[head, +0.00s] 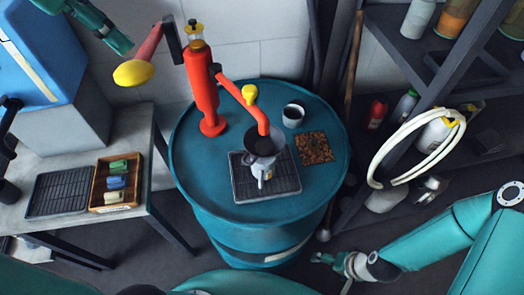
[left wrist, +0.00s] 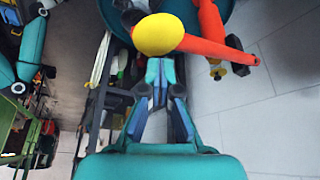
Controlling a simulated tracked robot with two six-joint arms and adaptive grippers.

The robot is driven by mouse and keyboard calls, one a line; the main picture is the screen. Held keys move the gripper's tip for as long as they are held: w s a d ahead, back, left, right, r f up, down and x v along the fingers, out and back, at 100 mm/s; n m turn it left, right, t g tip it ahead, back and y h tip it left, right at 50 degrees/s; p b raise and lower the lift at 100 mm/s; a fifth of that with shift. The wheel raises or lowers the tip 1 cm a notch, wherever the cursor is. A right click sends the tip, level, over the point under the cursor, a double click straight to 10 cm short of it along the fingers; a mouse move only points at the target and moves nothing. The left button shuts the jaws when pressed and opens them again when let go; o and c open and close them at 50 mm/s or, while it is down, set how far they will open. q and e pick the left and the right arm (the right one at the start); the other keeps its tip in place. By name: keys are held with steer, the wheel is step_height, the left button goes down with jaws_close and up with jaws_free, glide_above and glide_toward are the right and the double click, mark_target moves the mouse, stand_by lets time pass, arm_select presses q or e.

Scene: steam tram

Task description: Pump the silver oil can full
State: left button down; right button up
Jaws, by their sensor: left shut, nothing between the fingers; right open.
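The silver oil can (head: 262,172) stands on a dark drip tray (head: 285,184) on top of the teal drum (head: 190,165). A dark funnel (head: 277,150) sits over the can, below the spout end of the red pump (head: 201,92). The pump's orange lever (head: 149,43) points left and ends in a yellow knob (head: 133,73). My left gripper (head: 127,47) is shut and empty close to that knob. In the left wrist view its fingertips (left wrist: 160,64) are just below the knob (left wrist: 158,34); contact cannot be told. My right gripper (head: 325,259) is open and empty, low right of the drum.
A bench at left holds a wooden box (head: 101,197) and a black rack (head: 62,192). Shelves with bottles and a white hose (head: 380,160) stand at right.

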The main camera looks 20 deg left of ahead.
arm_select(q)
steer(key=shift+f+b, duration=5.05)
steer(key=shift+f, duration=0.95)
step_height(320, 180, up, 12)
steer(key=p, duration=1.2)
steer(key=shift+r, duration=0.1)
step_height(320, 180, up, 2)
steer(key=shift+r, duration=1.9)
